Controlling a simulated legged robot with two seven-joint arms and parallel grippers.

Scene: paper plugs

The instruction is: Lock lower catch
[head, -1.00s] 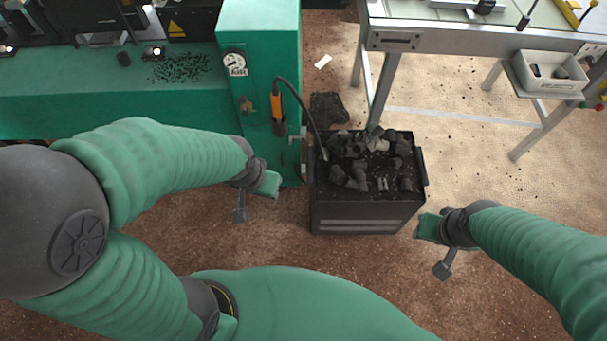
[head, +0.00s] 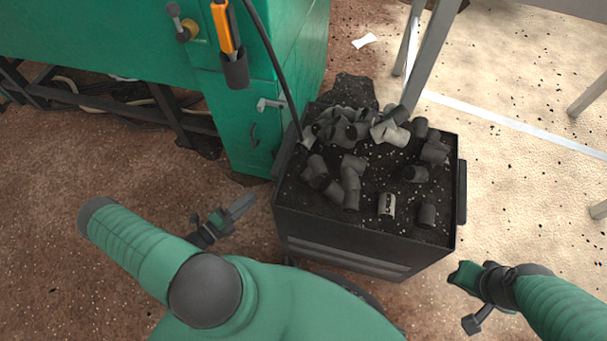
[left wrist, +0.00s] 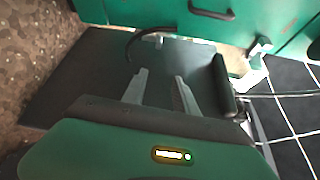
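The green cabinet (head: 240,120) has a small metal catch (head: 270,104) on its lower door, beside the bin. A metal catch, probably the same one, shows at upper right in the left wrist view (left wrist: 259,50). I cannot tell whether it is locked. My left gripper (head: 240,206) is low, left of the bin and in front of the cabinet, apart from the catch. In the left wrist view its two fingers (left wrist: 161,88) are spread with nothing between them. My right gripper (head: 466,279) is right of the bin; its fingers cannot be made out.
A black bin (head: 345,240) full of dark pipe pieces stands close against the cabinet's right side. A dark door handle (head: 253,136) is below the catch. A black hose (head: 273,60) hangs down to the bin. Brown floor left of the bin is clear.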

